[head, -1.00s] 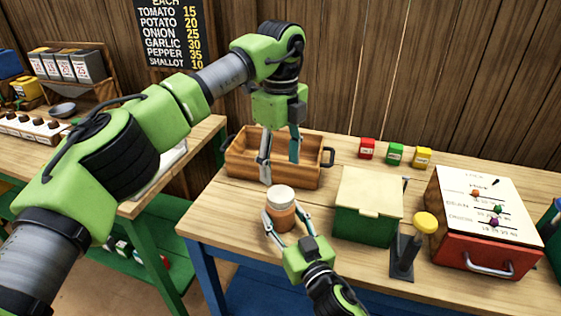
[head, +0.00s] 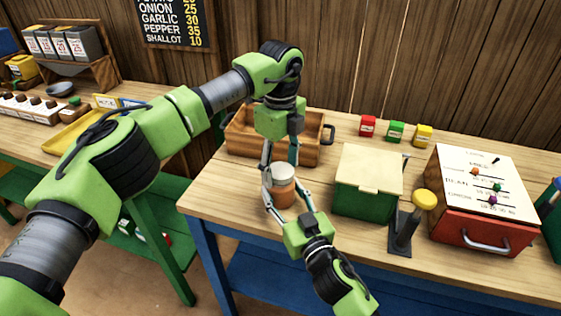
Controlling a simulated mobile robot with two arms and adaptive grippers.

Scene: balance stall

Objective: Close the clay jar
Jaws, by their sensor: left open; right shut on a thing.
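The clay jar (head: 283,194) stands upright near the front of the wooden table, orange-brown in colour. A pale whitish round lid (head: 284,172) sits on top of its mouth; I cannot tell how tightly it is seated. My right gripper (head: 285,197) comes from the front and is shut on the jar's body, one finger on each side. My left gripper (head: 281,168) points down from above, open, with its fingers on either side of the lid. I cannot tell whether they touch it.
A wooden crate (head: 240,143) stands just behind the jar. A green box (head: 364,203) with a cream lid is close on the right. Beyond it are a yellow-topped press (head: 423,200) and a red box with a handle (head: 468,231). Small coloured cubes (head: 396,131) line the back.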

